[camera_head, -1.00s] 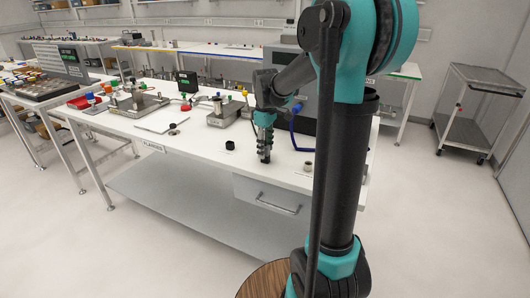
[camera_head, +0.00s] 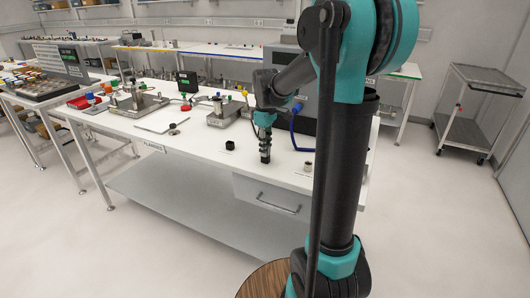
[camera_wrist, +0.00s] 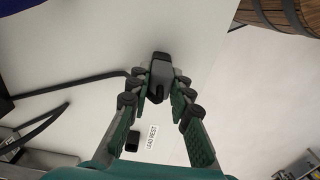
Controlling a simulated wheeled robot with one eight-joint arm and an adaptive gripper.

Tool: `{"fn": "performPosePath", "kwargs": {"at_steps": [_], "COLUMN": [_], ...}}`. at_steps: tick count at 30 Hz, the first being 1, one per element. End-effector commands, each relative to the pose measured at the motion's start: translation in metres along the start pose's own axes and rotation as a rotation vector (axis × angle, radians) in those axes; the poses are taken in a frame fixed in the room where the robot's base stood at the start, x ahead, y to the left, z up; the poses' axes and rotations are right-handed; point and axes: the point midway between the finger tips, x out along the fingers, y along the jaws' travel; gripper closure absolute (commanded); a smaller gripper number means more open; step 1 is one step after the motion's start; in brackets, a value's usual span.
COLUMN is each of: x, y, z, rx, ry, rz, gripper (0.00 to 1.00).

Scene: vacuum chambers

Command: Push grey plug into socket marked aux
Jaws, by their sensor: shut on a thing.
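My gripper (camera_wrist: 161,92) is shut on the grey plug (camera_wrist: 160,66), a dark grey block between the fingertips in the wrist view. The plug is over or on the white tabletop; any gap beneath it cannot be told. In the head view my gripper (camera_head: 265,155) points down at the front right part of the white bench (camera_head: 205,165), and the plug is too small to make out. A black cable (camera_wrist: 75,87) runs from the left toward the plug. I cannot make out a socket marked aux in either view.
A "LEAD REST" label (camera_wrist: 152,138) and a small black block (camera_wrist: 132,141) are close by. A dark round part (camera_head: 230,145) stands left of my gripper. A grey device (camera_head: 224,112) and metal fixtures stand farther back. A wooden barrel-like thing (camera_wrist: 285,15) shows at upper right.

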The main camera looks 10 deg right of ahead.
Motion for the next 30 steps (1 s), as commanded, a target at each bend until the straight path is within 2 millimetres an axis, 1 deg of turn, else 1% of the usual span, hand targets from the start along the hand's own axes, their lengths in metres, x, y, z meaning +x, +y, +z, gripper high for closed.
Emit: {"fn": "performPosePath", "kwargs": {"at_steps": [9,30], "x": [-0.002,-0.027], "y": [0.0,0.0], "z": [0.0,0.0], "rx": [0.0,0.0], "ry": [0.0,0.0], "rz": [0.0,0.0], "gripper": [1.0,1.0]}}
